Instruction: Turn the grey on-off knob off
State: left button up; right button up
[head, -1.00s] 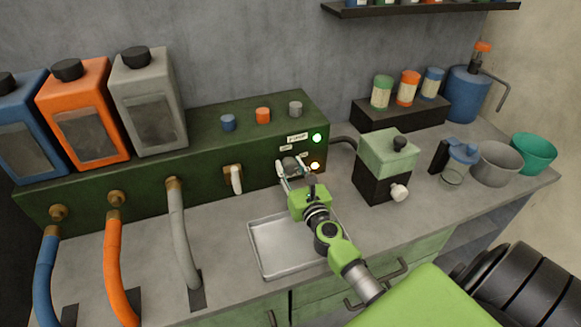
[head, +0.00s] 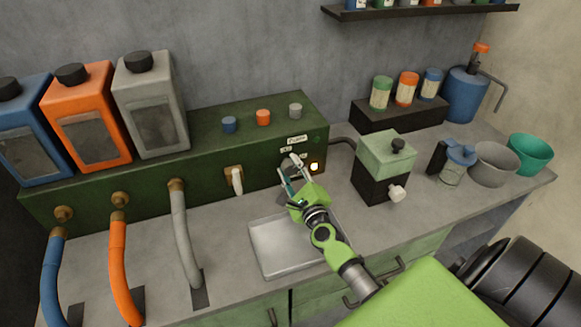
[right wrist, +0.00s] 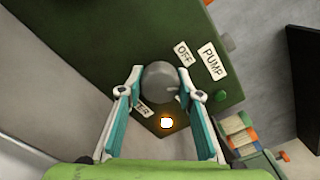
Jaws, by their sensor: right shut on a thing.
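The grey on-off knob (right wrist: 160,82) shows in the right wrist view on the dark green panel, between the two fingers of my right gripper (right wrist: 163,88). The right gripper is shut on the knob. A small mark shows on the knob's right side; its exact pointing is hard to read. An OFF label (right wrist: 184,53) and a PUMP label (right wrist: 213,61) sit beyond it. In the head view the right gripper (head: 290,178) largely covers the knob. The green lamp (right wrist: 222,96) is dark; the amber lamp (right wrist: 166,122) glows. My left gripper is not in view.
A metal tray (head: 278,262) lies below the gripper on the counter. A white lever (head: 237,181) is to the left on the panel. A green-and-black box (head: 383,183) stands to the right. Hoses run down at the left.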

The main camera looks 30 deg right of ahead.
jog(key=n+p, duration=0.1)
jog(key=n, duration=0.5)
jog(key=shift+n, duration=0.4)
dwell(0.3)
jog(key=o, duration=1.1)
jog(key=shift+s+a+f, duration=0.1)
jog(key=shift+s, duration=0.2)
jog(key=v, duration=1.1)
jog(key=shift+s, duration=0.2)
